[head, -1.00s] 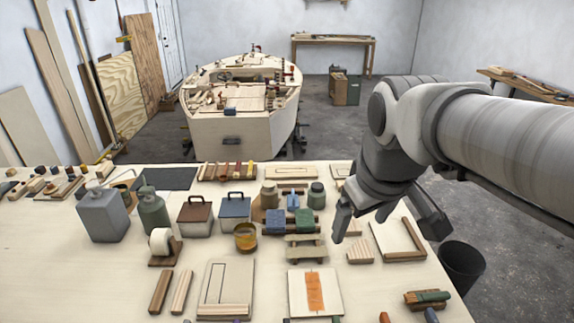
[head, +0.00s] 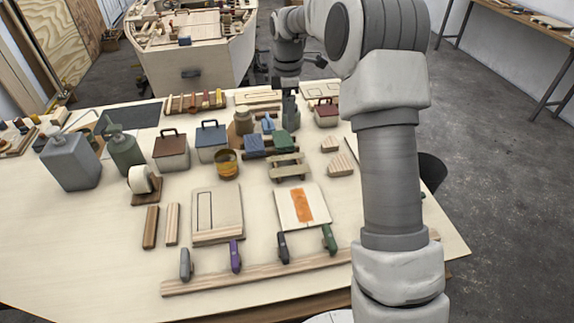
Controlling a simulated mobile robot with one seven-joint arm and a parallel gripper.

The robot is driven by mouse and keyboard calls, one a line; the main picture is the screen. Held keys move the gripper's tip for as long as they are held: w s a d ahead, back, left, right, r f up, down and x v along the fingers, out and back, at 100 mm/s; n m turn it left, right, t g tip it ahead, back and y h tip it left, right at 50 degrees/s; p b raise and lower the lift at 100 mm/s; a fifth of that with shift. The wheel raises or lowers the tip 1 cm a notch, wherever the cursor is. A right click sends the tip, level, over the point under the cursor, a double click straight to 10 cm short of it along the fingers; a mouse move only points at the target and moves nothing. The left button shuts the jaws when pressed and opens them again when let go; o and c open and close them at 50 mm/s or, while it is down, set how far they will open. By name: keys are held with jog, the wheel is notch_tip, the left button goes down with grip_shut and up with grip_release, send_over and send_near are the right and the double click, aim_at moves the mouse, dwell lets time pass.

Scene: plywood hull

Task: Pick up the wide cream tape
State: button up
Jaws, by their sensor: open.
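The wide cream tape (head: 139,180) is a pale roll standing upright on a small brown wooden stand, left of the middle of the table in the head view. My gripper (head: 289,108) is at the back of the table, well to the right of and behind the tape. It points down among the jars and blocks there. The gripper is open and appears empty. It is seen edge-on and small, so its exact gap and its height above the table cannot be told.
A grey jug (head: 70,163), a green bottle (head: 124,152) and a brown-lidded canister (head: 171,153) stand behind the tape. An amber cup (head: 227,165) stands to its right. Two wooden strips (head: 151,227) lie in front. The table's left front is clear.

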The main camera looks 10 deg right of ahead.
jog(key=f, duration=0.2)
jog(key=p, duration=0.1)
send_over(289, 170)
jog(key=shift+n, duration=0.3)
notch_tip(289, 170, down, 12)
jog(key=shift+a+r, duration=0.1)
jog(key=shift+a, duration=0.05)
jog(key=shift+d+f+p, duration=0.2)
jog(key=shift+f+p, duration=0.6)
jog(key=shift+f, duration=1.8)
grip_shut()
